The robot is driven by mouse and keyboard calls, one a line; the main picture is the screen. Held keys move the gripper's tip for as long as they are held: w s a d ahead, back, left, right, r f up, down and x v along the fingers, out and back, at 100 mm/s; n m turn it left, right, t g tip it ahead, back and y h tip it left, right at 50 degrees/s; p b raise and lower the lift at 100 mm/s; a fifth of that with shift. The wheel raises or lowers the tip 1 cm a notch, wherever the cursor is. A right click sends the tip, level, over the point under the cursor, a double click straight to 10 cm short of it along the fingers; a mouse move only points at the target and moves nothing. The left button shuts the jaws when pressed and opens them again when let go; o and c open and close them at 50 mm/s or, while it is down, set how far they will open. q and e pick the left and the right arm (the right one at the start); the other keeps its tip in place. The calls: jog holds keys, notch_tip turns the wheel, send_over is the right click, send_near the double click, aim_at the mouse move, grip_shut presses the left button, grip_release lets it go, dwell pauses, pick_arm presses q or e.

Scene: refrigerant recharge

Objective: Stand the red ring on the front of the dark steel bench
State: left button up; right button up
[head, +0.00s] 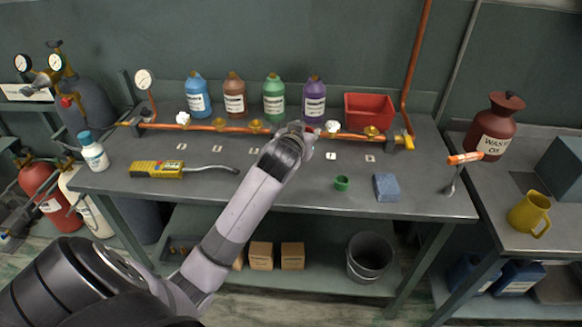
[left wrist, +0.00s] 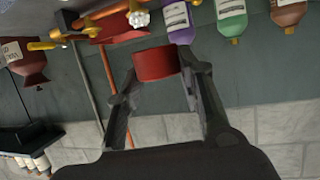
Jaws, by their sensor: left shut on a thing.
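The red ring (left wrist: 156,64) shows in the left wrist view between the two fingers of my left gripper (left wrist: 158,72), which is shut on it. In the head view my left arm reaches over the dark steel bench (head: 255,196), and my left gripper (head: 303,131) is near the copper pipe at the back. The ring is hidden there behind my wrist. The front of the bench is below and nearer than the gripper. My right gripper is not in view.
A green ring (head: 342,183) and a blue sponge (head: 386,187) are on the bench's front right. A yellow meter (head: 157,169) lies at the left. Several bottles and a red bin (head: 369,109) stand behind the copper pipe (head: 224,128). The front middle is clear.

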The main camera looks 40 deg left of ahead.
aim_at(303, 185)
pick_arm(q)
notch_tip(303, 185, down, 16)
jog(key=shift+r, duration=0.15)
dwell(0.3)
jog(key=o, duration=0.8)
jog(key=shift+o, duration=0.2)
jog(key=shift+s, duration=0.1)
jog(key=v, duration=1.2)
jog(key=shift+b, duration=0.4)
